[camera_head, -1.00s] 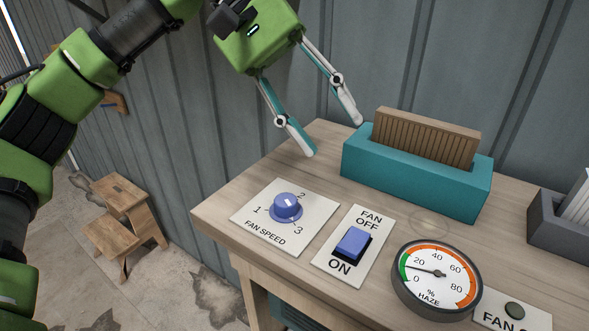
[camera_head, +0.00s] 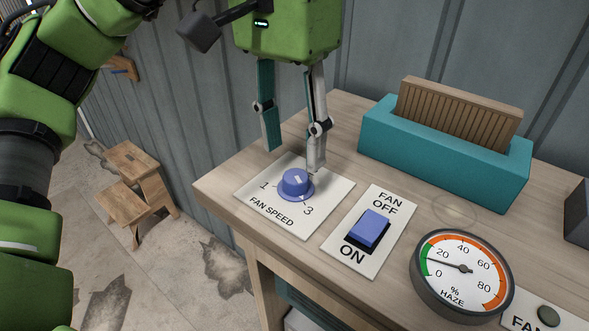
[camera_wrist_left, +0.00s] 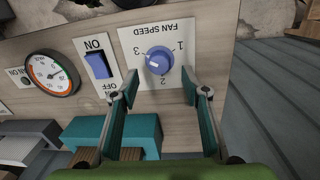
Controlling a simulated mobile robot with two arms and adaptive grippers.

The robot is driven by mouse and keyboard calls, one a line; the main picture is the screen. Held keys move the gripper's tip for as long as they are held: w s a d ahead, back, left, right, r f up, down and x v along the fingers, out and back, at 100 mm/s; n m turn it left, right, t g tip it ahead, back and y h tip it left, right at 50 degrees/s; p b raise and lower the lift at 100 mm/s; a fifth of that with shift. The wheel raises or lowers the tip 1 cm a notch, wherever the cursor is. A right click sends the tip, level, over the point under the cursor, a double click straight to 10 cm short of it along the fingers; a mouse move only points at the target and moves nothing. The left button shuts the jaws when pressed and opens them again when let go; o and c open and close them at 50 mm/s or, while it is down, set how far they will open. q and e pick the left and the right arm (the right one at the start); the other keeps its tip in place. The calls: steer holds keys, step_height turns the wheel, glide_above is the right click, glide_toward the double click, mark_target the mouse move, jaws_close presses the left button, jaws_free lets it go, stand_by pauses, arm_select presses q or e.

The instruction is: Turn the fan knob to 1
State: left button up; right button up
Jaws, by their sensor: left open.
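The fan knob (camera_head: 297,183) is a blue dial with a white pointer mark on a white FAN SPEED plate (camera_head: 266,195) marked 1, 2 and 3. It also shows in the left wrist view (camera_wrist_left: 160,60), where its white mark lies away from the 1; the exact setting is hard to tell. My left gripper (camera_head: 293,159) is open and points down, just behind and above the knob, with the right-hand finger in front of the 2 in the head view. In the left wrist view its fingers (camera_wrist_left: 160,73) frame the knob, empty. My right gripper is not in view.
A blue fan rocker switch (camera_head: 370,229), a round haze gauge (camera_head: 462,275) and a dark button (camera_head: 548,316) lie right of the knob. A teal box (camera_head: 440,150) holding a brown ribbed block stands behind. A wooden step stool (camera_head: 137,190) is on the floor at left.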

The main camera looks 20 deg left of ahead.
mark_target(295, 176)
arm_select(q)
steer(key=shift+s+d+f, duration=0.1)
steer(key=shift+f, duration=1.05)
steer(key=shift+d+f, duration=0.1)
steer(key=shift+f, duration=1.05)
steer(key=c, duration=1.1)
